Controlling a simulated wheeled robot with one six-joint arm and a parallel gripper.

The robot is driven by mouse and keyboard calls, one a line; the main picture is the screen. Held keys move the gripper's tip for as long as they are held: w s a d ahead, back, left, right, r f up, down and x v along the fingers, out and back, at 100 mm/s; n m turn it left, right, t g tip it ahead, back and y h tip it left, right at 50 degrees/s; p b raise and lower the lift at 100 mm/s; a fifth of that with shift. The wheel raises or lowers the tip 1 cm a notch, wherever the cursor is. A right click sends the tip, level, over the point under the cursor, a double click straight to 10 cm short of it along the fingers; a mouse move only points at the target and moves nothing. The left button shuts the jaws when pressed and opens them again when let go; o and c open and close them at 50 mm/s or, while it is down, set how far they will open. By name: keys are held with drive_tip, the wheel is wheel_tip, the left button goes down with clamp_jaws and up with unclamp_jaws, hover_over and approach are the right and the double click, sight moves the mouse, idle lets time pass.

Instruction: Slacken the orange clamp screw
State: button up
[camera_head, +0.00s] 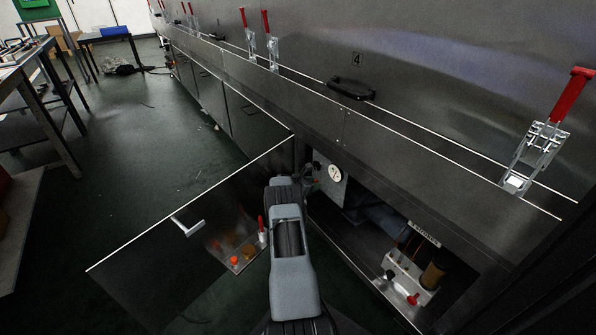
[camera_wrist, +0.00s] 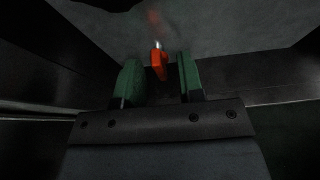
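In the wrist view an orange screw handle (camera_wrist: 158,63) with a bright metal tip shows at the upper middle. It lies in the gap between the green fingers of my gripper (camera_wrist: 160,78). The fingers are open, with visible space on both sides of the orange part, so I see no grip on it. A blurred reddish patch shows above it. In the head view my arm reaches into the open lower cabinet.
An open cabinet door (camera_head: 150,262) with a handle swings out left of my arm. Red-handled toggle clamps (camera_head: 545,135) line the machine.

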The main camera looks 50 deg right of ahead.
drive_tip(key=s+a+m+t+h+p, duration=0.2)
drive_tip(key=a+m+t+h+p, duration=0.3)
drive_tip(key=a+m+p, duration=0.75)
drive_tip(key=w+a+r+m+g+y+p, duration=0.1)
drive_tip(key=a+r+m+g+p, duration=0.1)
drive_tip(key=r, duration=1)
drive_tip(key=w+a+r+m+g+y+p, duration=0.1)
drive_tip(key=a+r+p, duration=0.3)
drive_tip(key=r, duration=0.9)
drive_tip(key=shift+w+a+r+m+g+y, duration=0.25)
drive_tip(key=shift+w+a+m+g+y, duration=0.25)
drive_tip(key=shift+g, duration=0.3)
drive_tip(key=shift+s+r, duration=0.1)
